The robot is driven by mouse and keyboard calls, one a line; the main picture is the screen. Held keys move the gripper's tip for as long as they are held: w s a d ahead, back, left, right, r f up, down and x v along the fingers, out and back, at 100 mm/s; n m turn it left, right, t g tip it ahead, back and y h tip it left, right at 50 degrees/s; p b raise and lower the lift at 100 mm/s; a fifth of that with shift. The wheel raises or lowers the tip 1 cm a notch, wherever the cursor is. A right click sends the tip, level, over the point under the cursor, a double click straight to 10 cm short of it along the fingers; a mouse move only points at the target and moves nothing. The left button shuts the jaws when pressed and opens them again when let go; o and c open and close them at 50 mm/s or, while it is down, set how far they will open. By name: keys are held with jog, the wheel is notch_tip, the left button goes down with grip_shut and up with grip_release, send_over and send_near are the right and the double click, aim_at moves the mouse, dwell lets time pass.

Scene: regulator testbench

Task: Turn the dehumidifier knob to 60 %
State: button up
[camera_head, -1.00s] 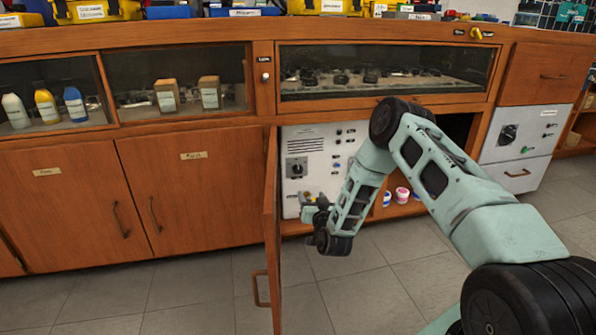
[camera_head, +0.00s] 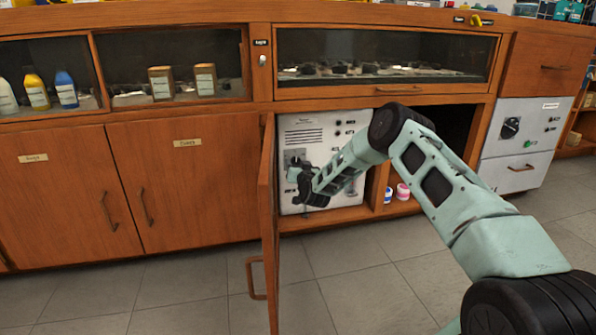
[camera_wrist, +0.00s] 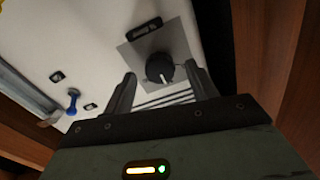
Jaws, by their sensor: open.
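The white dehumidifier panel (camera_head: 313,134) stands inside the open cabinet, with vent slots near its top. Its black knob (camera_wrist: 159,68) sits on a grey square plate and has a white pointer line; scale marks are not readable. In the wrist view the knob lies between the fingertips of my gripper (camera_wrist: 160,80), which are apart, one on each side. I cannot tell whether either finger touches it. In the head view my gripper (camera_head: 298,168) is in front of the knob area and covers most of it.
The open cabinet door (camera_head: 267,220) stands just left of my gripper. Small tubs (camera_head: 402,191) stand on the cabinet floor to the right. A second panel with a black knob (camera_head: 510,128) is farther right. The cabinet's wooden side (camera_wrist: 300,90) is close on the right in the wrist view.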

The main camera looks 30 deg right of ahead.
jog(key=shift+w, duration=0.2)
jog(key=c, duration=1)
jog(key=shift+m, duration=0.4)
jog(key=m+p, duration=0.2)
jog(key=m, duration=0.2)
jog(key=shift+d+m, duration=0.1)
jog(key=shift+m, duration=0.2)
jog(key=m+p, duration=0.1)
jog(key=m, duration=0.5)
jog(key=shift+m+p, duration=0.3)
jog(key=shift+f, duration=0.1)
